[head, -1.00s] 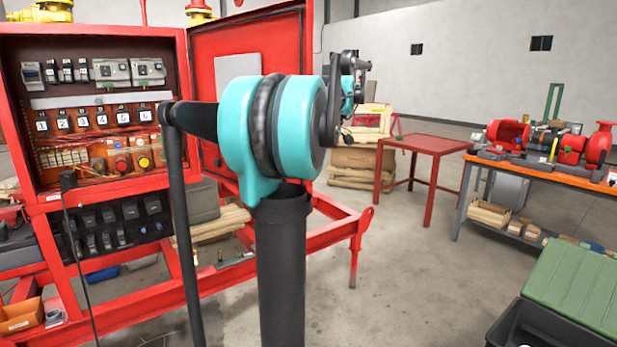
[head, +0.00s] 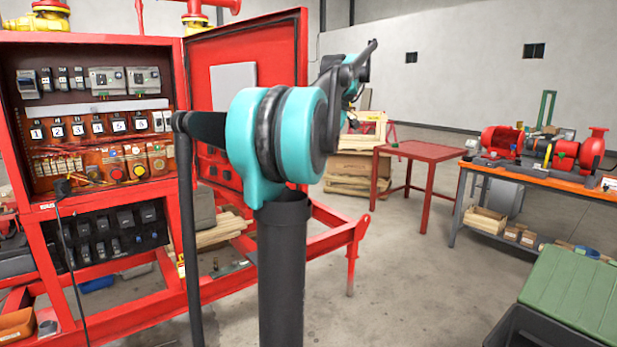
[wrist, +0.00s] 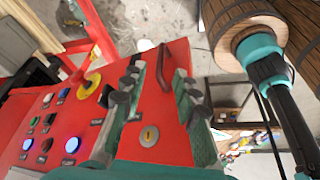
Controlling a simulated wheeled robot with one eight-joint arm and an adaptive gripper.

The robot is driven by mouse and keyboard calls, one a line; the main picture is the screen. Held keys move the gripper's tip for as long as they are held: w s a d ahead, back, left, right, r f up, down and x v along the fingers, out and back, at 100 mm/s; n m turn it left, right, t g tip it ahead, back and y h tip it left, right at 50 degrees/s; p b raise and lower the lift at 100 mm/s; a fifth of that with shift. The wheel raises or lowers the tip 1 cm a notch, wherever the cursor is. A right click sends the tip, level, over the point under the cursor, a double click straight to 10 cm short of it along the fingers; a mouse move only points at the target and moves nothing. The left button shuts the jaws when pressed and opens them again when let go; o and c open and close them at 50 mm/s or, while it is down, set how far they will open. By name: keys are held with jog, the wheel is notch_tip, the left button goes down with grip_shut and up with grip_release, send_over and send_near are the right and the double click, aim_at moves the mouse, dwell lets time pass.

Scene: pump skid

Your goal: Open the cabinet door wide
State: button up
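The red cabinet (head: 98,188) stands at the left in the head view with its front uncovered. Its door (head: 285,65) is swung out to the right, with the inner face showing. In the wrist view I see the door's outer red face (wrist: 180,145), with push buttons, a yellow-ringed knob and a round key lock (wrist: 149,135). A dark bar handle (wrist: 164,66) sits on it near the top. My gripper (wrist: 161,82) is open at this face, its fingers apart on either side with the handle just beyond and between the tips. I cannot tell if they touch. My arm hides part of the door in the head view.
A red table (head: 425,151) and an orange-topped workbench (head: 540,183) stand at the right. The red skid frame (head: 340,235) runs below the door. A green-lidded bin (head: 575,290) is at the front right. Open floor lies between them.

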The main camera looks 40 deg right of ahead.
jog(key=shift+v, duration=2.3)
